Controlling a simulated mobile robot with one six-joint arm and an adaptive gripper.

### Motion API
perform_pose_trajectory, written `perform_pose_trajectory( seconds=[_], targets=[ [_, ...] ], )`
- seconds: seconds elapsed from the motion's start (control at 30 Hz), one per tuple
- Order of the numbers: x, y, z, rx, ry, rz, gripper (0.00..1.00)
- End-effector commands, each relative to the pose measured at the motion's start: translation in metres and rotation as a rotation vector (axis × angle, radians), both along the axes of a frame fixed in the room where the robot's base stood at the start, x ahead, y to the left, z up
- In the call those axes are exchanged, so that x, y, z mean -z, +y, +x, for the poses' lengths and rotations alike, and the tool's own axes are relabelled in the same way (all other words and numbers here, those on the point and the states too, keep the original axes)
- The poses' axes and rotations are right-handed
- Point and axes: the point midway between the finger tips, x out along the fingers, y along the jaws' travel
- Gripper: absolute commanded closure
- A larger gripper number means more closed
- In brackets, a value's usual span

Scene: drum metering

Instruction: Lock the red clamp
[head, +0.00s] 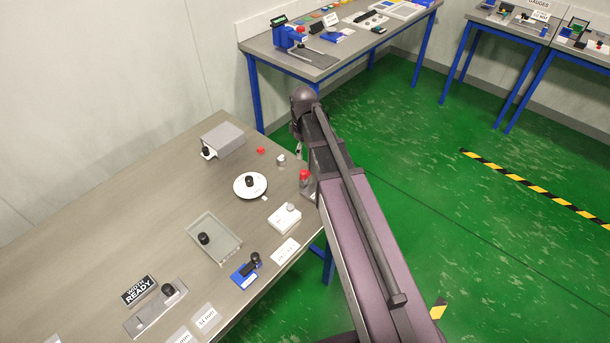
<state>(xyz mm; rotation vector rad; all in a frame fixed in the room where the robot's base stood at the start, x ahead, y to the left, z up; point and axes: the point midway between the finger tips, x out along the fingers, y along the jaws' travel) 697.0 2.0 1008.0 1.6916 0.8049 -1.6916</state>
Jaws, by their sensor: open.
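Two red things are on the near table. A small red piece (261,150) lies near the grey box, and a red-topped part (305,175) stands at the table's right edge, partly covered by my arm. I cannot tell which is the red clamp, or whether it is locked. My gripper (299,147) shows only as a small part below my wrist, beyond the red-topped part in the picture. It is open, and most of it is hidden behind my arm. I see no contact with either red thing.
The near table (90,240) holds a grey box (223,140), a white round dish (250,186), a clear tray (214,239), a white block (285,217) and a blue fixture (245,272). Its left part is bare. A second table (290,62) stands behind.

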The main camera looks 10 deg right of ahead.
Motion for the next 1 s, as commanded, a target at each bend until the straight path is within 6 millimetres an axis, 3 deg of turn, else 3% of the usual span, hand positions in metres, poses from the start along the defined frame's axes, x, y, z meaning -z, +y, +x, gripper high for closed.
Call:
perform_pose_trajectory(
  seconds=[1.0],
  targets=[
    [0.081,0.001,0.0,-0.002,0.0,0.0,0.3]
  ],
)
